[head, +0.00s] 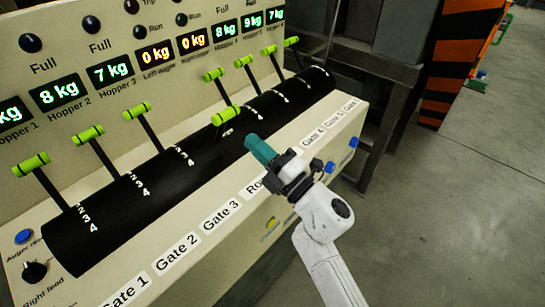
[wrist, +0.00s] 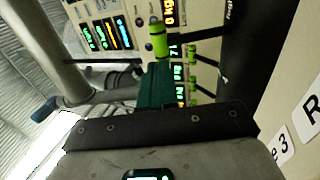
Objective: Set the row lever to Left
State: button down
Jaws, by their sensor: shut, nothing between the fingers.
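The row lever (head: 226,115) has a lime-green grip and stands out from the black drum, in line with the partly hidden "Ro…" label (head: 256,185). Its grip sits lower than those of the other levers. My gripper (head: 252,140) has teal fingers, shut and empty, just below and to the right of that grip, with a small gap seen in the head view. In the wrist view a lime-green grip (wrist: 158,38), likely the row lever's, stands just beyond the teal fingertips (wrist: 157,68). I cannot tell whether they touch. The lever's own position mark is not readable.
Gate levers with lime-green grips stand left (head: 137,110) and right (head: 244,61) along the black drum (head: 120,205). Lit weight displays (head: 110,74) line the panel behind. Blue buttons (head: 330,167) sit on the front face. Open floor (head: 450,210) lies right.

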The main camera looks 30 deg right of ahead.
aim_at(226, 112)
jog(key=shift+x, duration=2.95)
jog(key=shift+p, duration=0.3)
jog(key=shift+w+r+p, duration=0.35)
jog(key=shift+r+p, duration=0.15)
jog(key=shift+p, duration=0.55)
jog(key=shift+w+a+r+g+p, duration=0.15)
jog(key=shift+w+r+g+p, duration=0.4)
jog(key=shift+p, duration=0.45)
jog(key=shift+p+x, duration=0.95)
jog(key=shift+p, duration=0.25)
jog(key=w+a+g, duration=0.1)
jog(key=w+a, duration=0.1)
jog(key=w, duration=0.5)
jog(key=w+a+r, duration=0.1)
jog(key=w+a, duration=0.1)
jog(key=w, duration=0.5)
jog(key=shift+a+g+h, duration=0.35)
jog(key=shift+a+h, duration=0.05)
jog(key=shift+w, duration=0.2)
